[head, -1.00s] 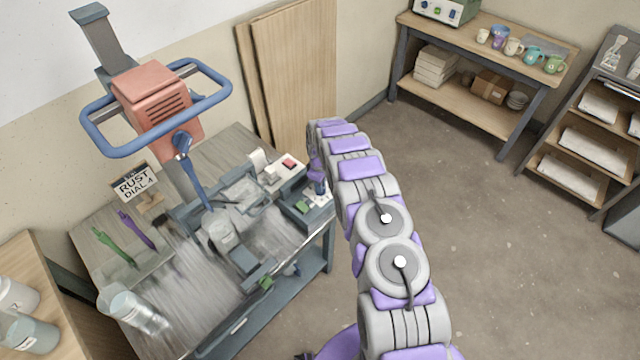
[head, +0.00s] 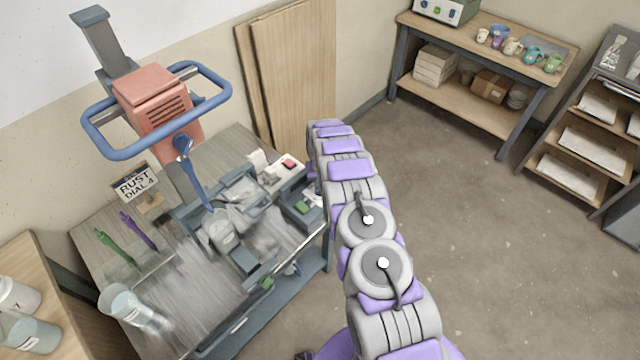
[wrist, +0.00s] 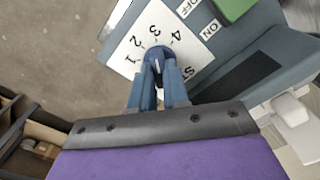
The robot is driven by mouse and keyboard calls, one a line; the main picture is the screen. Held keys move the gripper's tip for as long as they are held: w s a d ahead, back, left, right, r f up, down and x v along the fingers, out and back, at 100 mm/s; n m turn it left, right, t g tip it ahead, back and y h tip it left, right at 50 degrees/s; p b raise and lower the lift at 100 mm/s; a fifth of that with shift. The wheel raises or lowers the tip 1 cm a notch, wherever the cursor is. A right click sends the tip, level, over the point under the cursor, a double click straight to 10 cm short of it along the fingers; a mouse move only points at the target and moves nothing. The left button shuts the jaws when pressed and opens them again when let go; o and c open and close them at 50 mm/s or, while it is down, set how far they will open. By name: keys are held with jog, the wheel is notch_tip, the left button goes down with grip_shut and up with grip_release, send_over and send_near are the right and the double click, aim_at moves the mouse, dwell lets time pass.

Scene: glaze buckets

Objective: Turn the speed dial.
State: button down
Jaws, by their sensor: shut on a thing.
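The speed dial (wrist: 156,54) is a dark blue knob on a white plate (wrist: 131,54) marked 1, 2, 3, 4 in the wrist view. My gripper (wrist: 158,72) is shut on the knob, one blue-grey finger on each side. The fingers and the knob hide part of the plate, and the dial's exact setting is hard to read. In the head view my arm covers the dial, and the gripper's tips do not show. A sign (head: 136,184) reading "RUST DIAL 4" stands on the mixer's table.
ON and OFF labels (wrist: 211,29) and a green block (wrist: 235,8) lie close to the dial. The mixer (head: 155,103), with its blue hoop handle, stands over the cart (head: 205,325). The floor to the right is clear.

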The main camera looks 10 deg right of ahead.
jog(key=m, duration=0.4)
jog(key=shift+r+m+p, duration=0.1)
jog(key=shift+m+p, duration=0.2)
jog(key=shift+p, duration=0.1)
jog(key=shift+m+p, duration=0.35)
jog(key=shift+m, duration=1.45)
jog(key=c, duration=1.1)
grip_release()
notch_tip(320, 180, up, 17)
jog(key=shift+a+r+p, duration=0.1)
jog(key=shift+p, duration=0.45)
